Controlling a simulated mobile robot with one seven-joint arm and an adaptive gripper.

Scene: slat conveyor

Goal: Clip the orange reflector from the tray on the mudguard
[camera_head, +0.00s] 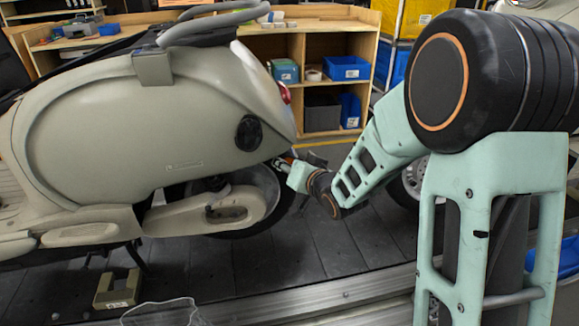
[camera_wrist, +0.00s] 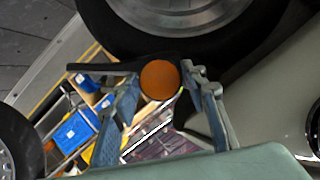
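The round orange reflector (camera_wrist: 160,80) sits between the fingertips of my gripper (camera_wrist: 161,83) in the wrist view, its flat face toward the camera. The fingers lie at its left and right edges and appear shut on it. The dark mudguard (camera_wrist: 105,67) is right behind the reflector, below the tyre. I cannot tell whether the reflector is seated on it. In the head view my gripper (camera_head: 284,163) is at the scooter's tail, by the rear wheel, and its fingertips are partly hidden. The tray is not clearly identifiable.
The pale scooter (camera_head: 130,130) stands on the dark slat conveyor (camera_head: 300,250). Its rear wheel (camera_wrist: 180,15) and body are close to my gripper. A wooden shelf (camera_head: 340,42) with blue bins (camera_head: 346,68) stands behind.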

